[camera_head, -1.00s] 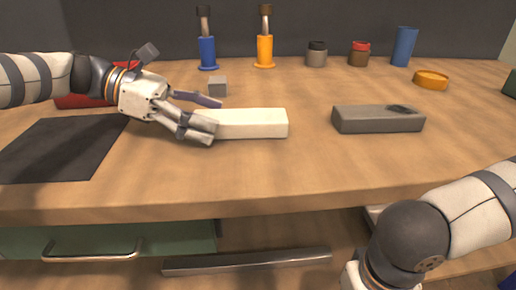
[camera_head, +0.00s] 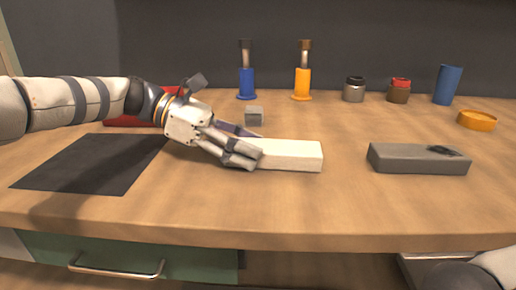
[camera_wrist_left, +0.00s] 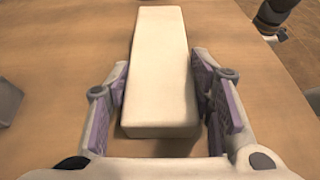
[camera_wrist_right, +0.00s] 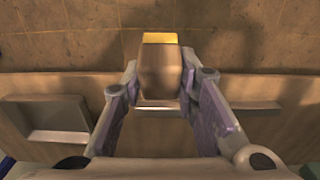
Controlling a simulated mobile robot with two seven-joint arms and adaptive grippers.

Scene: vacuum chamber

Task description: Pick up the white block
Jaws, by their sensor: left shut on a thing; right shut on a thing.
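The white block (camera_head: 295,155) is a long bar lying flat on the wooden table in the head view. My left gripper (camera_head: 258,147) reaches in from the left and is shut on its left end, one finger along each long side. In the left wrist view the white block (camera_wrist_left: 160,70) runs lengthwise between the two finger pads. My right gripper (camera_wrist_right: 160,80) shows only in its own wrist view, below the table front. It is shut on a brownish piece with a yellow end (camera_wrist_right: 160,65).
A grey box (camera_head: 415,160) lies right of the block, a small grey cube (camera_head: 254,116) behind it. A black mat (camera_head: 90,165) and a red item (camera_head: 130,120) lie left. Blue and orange tools (camera_head: 302,85), jars (camera_head: 354,90) and a blue cylinder (camera_head: 447,85) stand behind.

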